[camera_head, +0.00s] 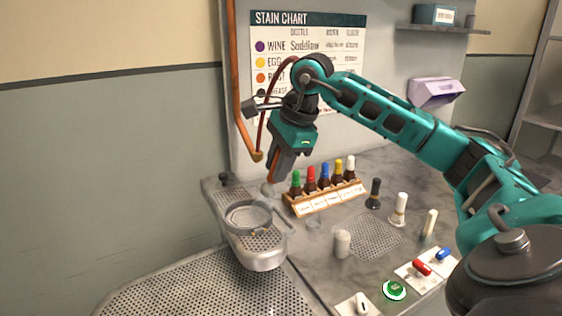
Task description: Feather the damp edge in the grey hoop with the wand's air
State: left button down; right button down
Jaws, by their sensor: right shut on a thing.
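The grey hoop (248,217) lies on the small perforated board at the left. I cannot make out a damp edge or a stain inside it. My right gripper (277,172) points down, above and slightly to the right of the hoop, apart from it. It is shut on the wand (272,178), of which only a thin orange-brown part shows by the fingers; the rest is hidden. A dark red hose (263,125) loops up beside the gripper. My left gripper is out of view.
A wooden rack (326,199) of several colour-capped bottles stands right of the hoop. A copper pipe (236,80) runs down the wall. The large perforated board (205,288) is clear.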

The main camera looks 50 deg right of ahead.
jog(key=shift+w+r+p, duration=0.15)
jog(key=shift+w+p, duration=0.45)
jog(key=shift+w, duration=0.2)
jog(key=shift+w+a+p, duration=0.8)
jog(key=shift+w+p, duration=0.05)
jog(key=shift+w, duration=0.2)
jog(key=shift+a, duration=0.15)
jog(key=shift+w+a, duration=0.2)
jog(key=shift+a, duration=0.35)
jog(key=shift+w+a, duration=0.15)
jog(key=shift+a, duration=0.35)
jog(key=shift+a, duration=0.1)
